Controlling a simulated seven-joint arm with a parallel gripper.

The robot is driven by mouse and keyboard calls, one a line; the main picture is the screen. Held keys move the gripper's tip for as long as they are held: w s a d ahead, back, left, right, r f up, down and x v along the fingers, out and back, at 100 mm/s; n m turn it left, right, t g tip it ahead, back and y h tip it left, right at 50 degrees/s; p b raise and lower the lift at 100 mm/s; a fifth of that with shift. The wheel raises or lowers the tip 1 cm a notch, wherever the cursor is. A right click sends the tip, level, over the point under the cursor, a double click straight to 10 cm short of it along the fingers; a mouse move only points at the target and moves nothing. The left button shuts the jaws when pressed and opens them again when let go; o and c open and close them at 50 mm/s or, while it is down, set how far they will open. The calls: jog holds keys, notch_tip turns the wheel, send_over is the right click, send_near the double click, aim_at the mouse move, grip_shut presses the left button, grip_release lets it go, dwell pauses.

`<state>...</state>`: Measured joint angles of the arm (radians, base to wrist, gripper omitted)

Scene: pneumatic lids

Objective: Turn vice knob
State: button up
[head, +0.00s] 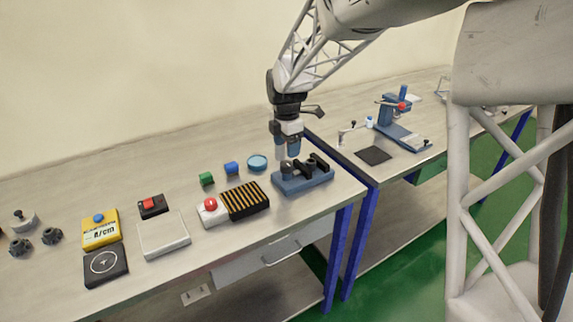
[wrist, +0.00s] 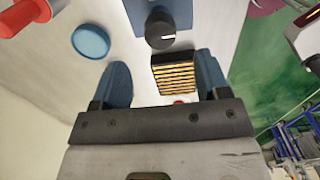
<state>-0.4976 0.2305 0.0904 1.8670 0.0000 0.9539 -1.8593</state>
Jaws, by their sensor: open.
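The vice (head: 303,181) has a blue base with dark jaws and stands near the right end of the near bench. In the wrist view a dark round knob (wrist: 160,29) with a white mark shows at the top, over part of the blue vice base (wrist: 137,14). My gripper (head: 287,150) points down above the left part of the vice. Its two blue fingers are apart and empty in the wrist view (wrist: 161,60). The knob appears between the finger lines sideways, beyond the tips in the picture. I cannot tell the height gap.
A striped black and yellow block (head: 247,201) and a red-button box (head: 212,212) stand left of the vice. A second bench with a blue press (head: 397,112) stands right.

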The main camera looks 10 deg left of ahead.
aim_at(287, 163)
jog(key=shift+f, duration=3.65)
jog(key=shift+c, duration=0.2)
jog(key=c, duration=0.9)
